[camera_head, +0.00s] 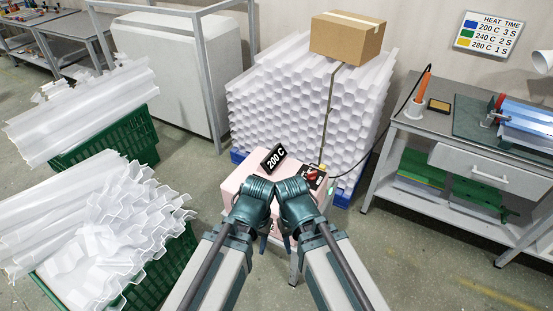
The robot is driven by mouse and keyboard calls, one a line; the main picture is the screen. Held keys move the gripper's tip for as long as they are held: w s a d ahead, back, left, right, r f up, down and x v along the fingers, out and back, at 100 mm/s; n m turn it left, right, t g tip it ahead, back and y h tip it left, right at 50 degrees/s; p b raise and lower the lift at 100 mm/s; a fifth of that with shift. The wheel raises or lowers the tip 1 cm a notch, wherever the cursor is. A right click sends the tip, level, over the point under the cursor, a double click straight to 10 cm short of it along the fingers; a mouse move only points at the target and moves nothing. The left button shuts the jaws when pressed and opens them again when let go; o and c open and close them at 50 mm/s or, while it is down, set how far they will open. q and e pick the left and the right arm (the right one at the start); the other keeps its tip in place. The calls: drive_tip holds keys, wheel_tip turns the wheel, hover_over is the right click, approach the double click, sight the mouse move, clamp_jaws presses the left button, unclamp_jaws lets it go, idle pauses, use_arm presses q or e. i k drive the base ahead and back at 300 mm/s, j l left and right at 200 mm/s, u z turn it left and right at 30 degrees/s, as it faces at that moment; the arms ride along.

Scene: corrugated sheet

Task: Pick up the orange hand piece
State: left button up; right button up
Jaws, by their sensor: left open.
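The orange hand piece (425,85) stands upright on the grey workbench (443,126) at the right, its lower end at a small white base. A dark cable runs from it down to the pale pink box (235,184) in front of me. The box carries a black display reading 200 C (273,158) and a red knob (311,174). My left gripper (263,240) is at the near side of the box, open, pointing down, and far from the hand piece. My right gripper (287,241) is close beside it; its jaws are too hidden to judge.
Corrugated white sheets (300,100) stand stacked behind the box, with a cardboard box (347,36) on top. Green crates (112,143) of sheets stand left. A wall sign (488,34) lists heats and times.

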sight(427, 76)
drive_tip(key=z, duration=1.2)
drive_tip(key=i+l, duration=0.25)
drive_tip(key=i, duration=0.3)
drive_tip(key=i+l+z, duration=0.15)
drive_tip(key=i, duration=0.4)
drive_tip(key=i+l, duration=0.3)
drive_tip(key=i, duration=0.25)
drive_tip(key=i+l+z, duration=0.1)
drive_tip(key=i, duration=0.45)
drive_tip(key=l, duration=0.05)
